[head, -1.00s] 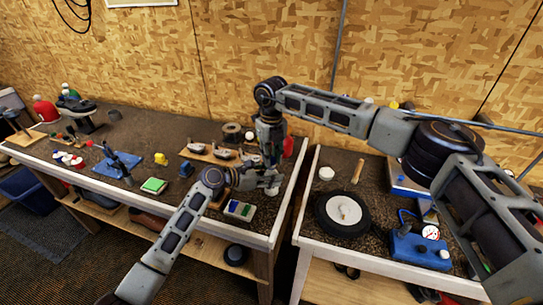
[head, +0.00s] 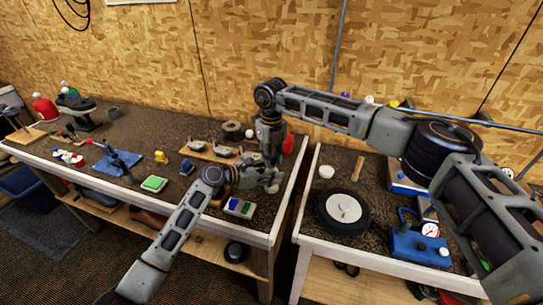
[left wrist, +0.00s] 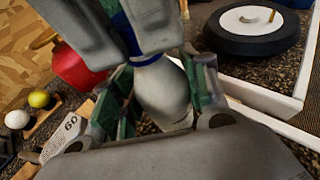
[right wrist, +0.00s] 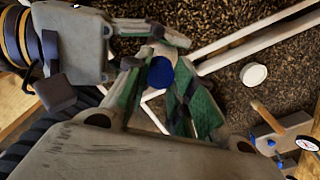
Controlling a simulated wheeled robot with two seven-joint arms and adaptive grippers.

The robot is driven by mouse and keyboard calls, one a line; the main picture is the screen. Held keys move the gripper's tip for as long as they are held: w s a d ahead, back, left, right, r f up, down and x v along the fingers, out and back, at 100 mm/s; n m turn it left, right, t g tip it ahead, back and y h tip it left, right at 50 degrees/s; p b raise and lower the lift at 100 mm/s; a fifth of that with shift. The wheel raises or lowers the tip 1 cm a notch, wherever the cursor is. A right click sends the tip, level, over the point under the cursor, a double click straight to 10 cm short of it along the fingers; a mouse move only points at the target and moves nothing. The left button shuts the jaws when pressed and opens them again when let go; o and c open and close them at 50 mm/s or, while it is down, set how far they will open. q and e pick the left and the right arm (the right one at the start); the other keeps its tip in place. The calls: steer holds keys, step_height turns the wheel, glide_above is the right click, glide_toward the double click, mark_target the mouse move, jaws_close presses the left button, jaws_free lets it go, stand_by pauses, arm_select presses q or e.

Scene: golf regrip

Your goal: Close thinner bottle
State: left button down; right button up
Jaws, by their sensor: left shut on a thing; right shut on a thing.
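The thinner bottle (left wrist: 165,92) is white with a blue top and stands between my left gripper's green-padded fingers in the left wrist view. My left gripper (head: 268,180) is shut on its body. My right gripper (head: 273,155) is just above the left one and shut on the blue cap (right wrist: 161,73), which shows between its fingers in the right wrist view. In the left wrist view a blue band shows at the bottle's neck, right under my right gripper. The exact seating of the cap is hidden by the fingers.
A black wheel-like disc (head: 343,212) and a small white round lid (head: 326,172) lie on the right bench. A gap separates the two benches. A tray with coloured blocks (head: 239,207) is close below my left gripper. A red object (left wrist: 78,68) is beside the bottle.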

steer(key=m, duration=0.7)
steer(key=shift+m, duration=0.4)
steer(key=m, duration=0.6)
steer(key=shift+m, duration=0.4)
steer(key=m, duration=0.3)
steer(key=shift+m, duration=0.4)
steer(key=m, duration=0.3)
steer(key=shift+m, duration=0.4)
steer(key=m, duration=0.7)
steer(key=o, duration=0.7)
